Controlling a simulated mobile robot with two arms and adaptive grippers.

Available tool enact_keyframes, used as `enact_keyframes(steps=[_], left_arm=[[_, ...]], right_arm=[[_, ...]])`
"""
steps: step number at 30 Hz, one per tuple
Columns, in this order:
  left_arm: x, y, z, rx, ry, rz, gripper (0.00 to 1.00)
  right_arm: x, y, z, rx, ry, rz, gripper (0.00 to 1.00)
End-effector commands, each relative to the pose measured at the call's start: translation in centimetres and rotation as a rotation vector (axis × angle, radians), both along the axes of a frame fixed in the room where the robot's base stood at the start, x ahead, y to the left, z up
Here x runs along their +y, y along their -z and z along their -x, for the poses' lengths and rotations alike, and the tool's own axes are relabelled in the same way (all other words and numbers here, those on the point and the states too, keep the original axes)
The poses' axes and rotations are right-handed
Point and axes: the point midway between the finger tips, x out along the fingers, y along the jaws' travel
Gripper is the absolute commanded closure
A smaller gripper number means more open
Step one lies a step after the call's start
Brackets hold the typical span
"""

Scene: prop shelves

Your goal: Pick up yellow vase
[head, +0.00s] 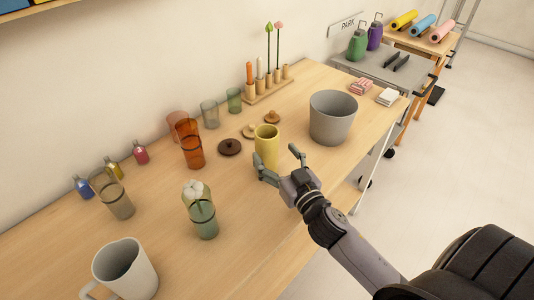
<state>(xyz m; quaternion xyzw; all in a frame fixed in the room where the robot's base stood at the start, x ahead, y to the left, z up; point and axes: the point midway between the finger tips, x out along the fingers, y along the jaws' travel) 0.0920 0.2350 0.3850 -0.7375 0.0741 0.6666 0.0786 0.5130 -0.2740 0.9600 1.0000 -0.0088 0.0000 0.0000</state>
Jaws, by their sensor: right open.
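The yellow vase (266,148) stands upright on the wooden table, near the middle of the head view. It is a plain cylinder with an open top. My right gripper (275,164) is at its front right side, with its fingers spread apart. One fingertip is near the lower left of the vase and the other is to its right. I cannot tell whether either finger touches the vase. The lower part of the vase is partly hidden by the gripper. My left gripper is not in view.
A grey bucket (333,118) stands right of the vase. Round lids, one a dark brown lid (229,147), lie behind and left of it. An orange glass (192,152), a green glass (205,220) and a white mug (126,270) stand to the left. Bare tabletop lies in front.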

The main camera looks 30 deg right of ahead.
Motion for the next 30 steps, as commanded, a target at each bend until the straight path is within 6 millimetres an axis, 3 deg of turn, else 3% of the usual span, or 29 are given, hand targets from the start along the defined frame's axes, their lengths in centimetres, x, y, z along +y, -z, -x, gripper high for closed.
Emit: enact_keyframes(steps=[9,17,30], left_arm=[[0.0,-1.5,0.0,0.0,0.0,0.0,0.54],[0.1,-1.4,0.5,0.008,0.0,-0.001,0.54],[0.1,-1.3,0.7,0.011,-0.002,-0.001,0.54]], right_arm=[[0.3,-0.2,-4.2,-0.001,0.0,0.0,0.25],[0.3,-0.1,-4.4,0.0,-0.001,0.0,0.25],[0.3,-0.1,-4.4,0.0,0.0,0.0,0.54]])
